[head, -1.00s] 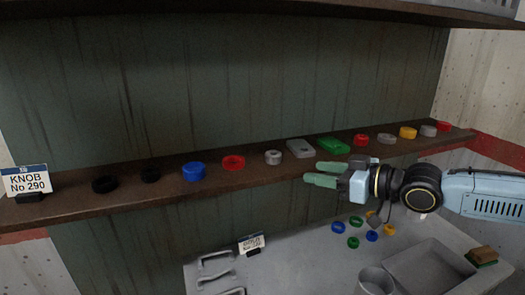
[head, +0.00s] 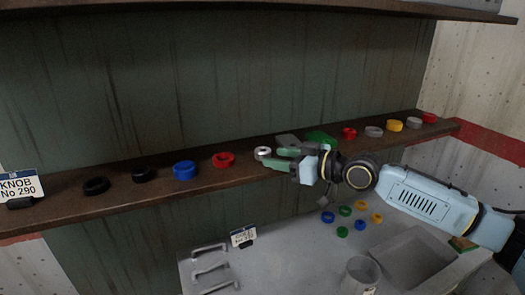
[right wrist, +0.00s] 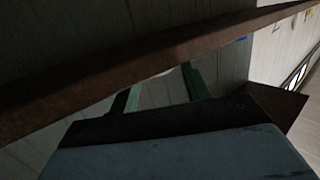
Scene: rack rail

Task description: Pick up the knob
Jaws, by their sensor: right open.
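A row of round, ring-like knobs lies along the brown shelf (head: 110,203) in the head view. They include black (head: 144,174), blue (head: 185,170), red (head: 223,159) and a pale grey one (head: 262,153). A card reading "KNOB No 290" (head: 20,187) stands at the shelf's left end; which knob it refers to is not clear. My right gripper (head: 279,158) is open at the shelf's front edge, just right of the grey knob, with nothing seen between its fingers. Its green fingers also show apart in the dark right wrist view (right wrist: 158,93). My left gripper is out of view.
Below stands a grey bench (head: 290,255) with small rings, a cup (head: 361,272) and handles. Another shelf (head: 300,9) runs above.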

